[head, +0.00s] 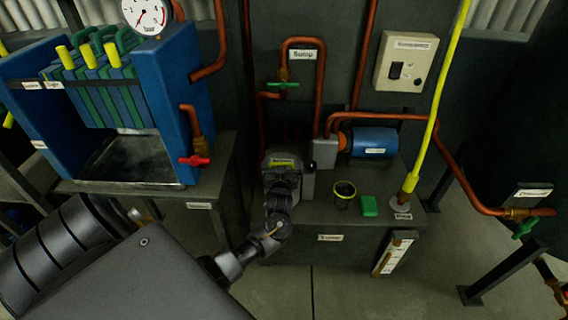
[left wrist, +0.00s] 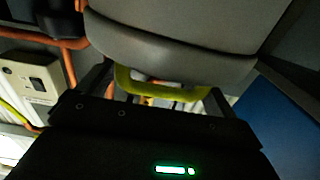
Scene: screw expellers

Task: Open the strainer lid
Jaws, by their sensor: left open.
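In the left wrist view a large grey rounded body (left wrist: 170,45), which looks like the strainer lid, fills the top. A yellow bow-shaped handle (left wrist: 165,91) on its edge lies between the fingers of my left gripper (left wrist: 160,100). The fingers are apart, and I cannot tell whether they touch the handle. In the head view my left gripper (head: 283,165) is at the left end of the dark tank top, with yellow-green showing at its tip. The hand hides most of what is there. My right gripper is not in view.
The tank (head: 320,250) also carries a small yellow-rimmed cup (head: 344,192), a green block (head: 369,206) and a blue motor (head: 374,142). Copper pipes (head: 320,80) rise behind. A blue filter press (head: 185,85) stands left. A yellow pole (head: 436,105) stands right.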

